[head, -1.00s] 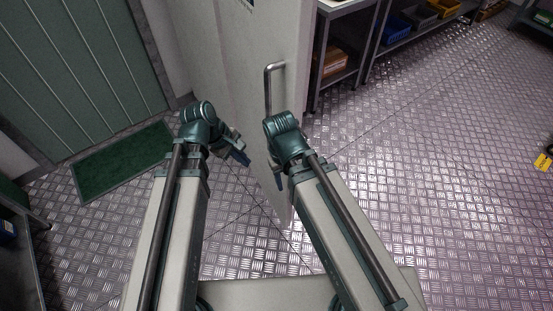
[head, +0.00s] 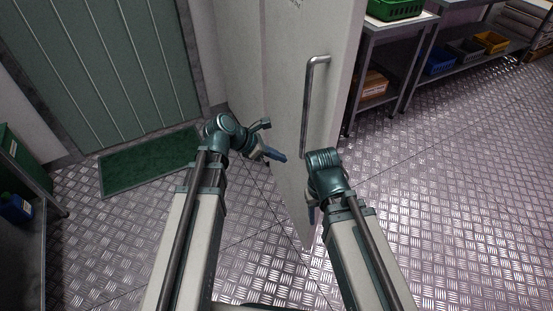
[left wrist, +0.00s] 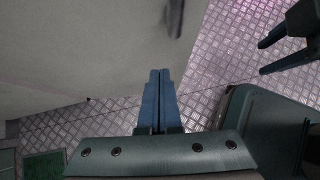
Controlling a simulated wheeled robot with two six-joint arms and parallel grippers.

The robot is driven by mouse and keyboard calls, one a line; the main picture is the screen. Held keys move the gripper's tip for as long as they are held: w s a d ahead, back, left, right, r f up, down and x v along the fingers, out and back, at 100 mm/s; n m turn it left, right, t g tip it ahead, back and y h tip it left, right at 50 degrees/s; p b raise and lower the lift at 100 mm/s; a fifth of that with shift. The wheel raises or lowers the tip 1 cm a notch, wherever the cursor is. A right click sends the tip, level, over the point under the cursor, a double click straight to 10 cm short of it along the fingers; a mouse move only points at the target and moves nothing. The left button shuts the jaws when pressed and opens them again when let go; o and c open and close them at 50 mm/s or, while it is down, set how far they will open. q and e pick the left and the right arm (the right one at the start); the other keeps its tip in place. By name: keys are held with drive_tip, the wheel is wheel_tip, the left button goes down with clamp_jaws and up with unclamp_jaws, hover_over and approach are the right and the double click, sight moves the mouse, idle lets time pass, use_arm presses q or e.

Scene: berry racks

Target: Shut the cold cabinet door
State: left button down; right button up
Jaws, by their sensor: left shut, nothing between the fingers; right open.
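The cold cabinet door (head: 285,95) is a tall pale panel standing open, its near edge toward the right in the head view. A grey metal bar handle (head: 307,105) is on its face; it shows as a dark blur in the left wrist view (left wrist: 174,17). My left gripper (head: 274,154) has its blue fingers shut and empty, in front of the door's lower face; whether it touches cannot be told. The fingers also show in the left wrist view (left wrist: 159,80). My right gripper (head: 312,205) is below the handle, mostly hidden by its wrist; its open fingers show in the left wrist view (left wrist: 280,52).
A green mat (head: 150,162) lies before a ribbed green door (head: 100,70) at left. Shelving with a green crate (head: 395,9) and a cardboard box (head: 374,86) stands right behind the door. A dark rack (head: 30,235) is at far left. Plated floor (head: 450,190) is clear at right.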

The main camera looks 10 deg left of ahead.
sight(303, 158)
use_arm(q)
drive_tip(key=shift+w+d+f+b, duration=0.45)
drive_tip(key=shift+w+d+f, duration=0.2)
drive_tip(key=shift+d, duration=0.5)
drive_tip(key=shift+w+d+f+b, duration=0.45)
drive_tip(key=shift+w+d+f, duration=0.15)
drive_tip(key=shift+d, duration=0.6)
drive_tip(key=shift+w+d+f+b, duration=0.5)
drive_tip(key=shift+d+f, duration=0.2)
drive_tip(key=shift+d, duration=0.45)
use_arm(e)
drive_tip(key=shift+f, duration=1.95)
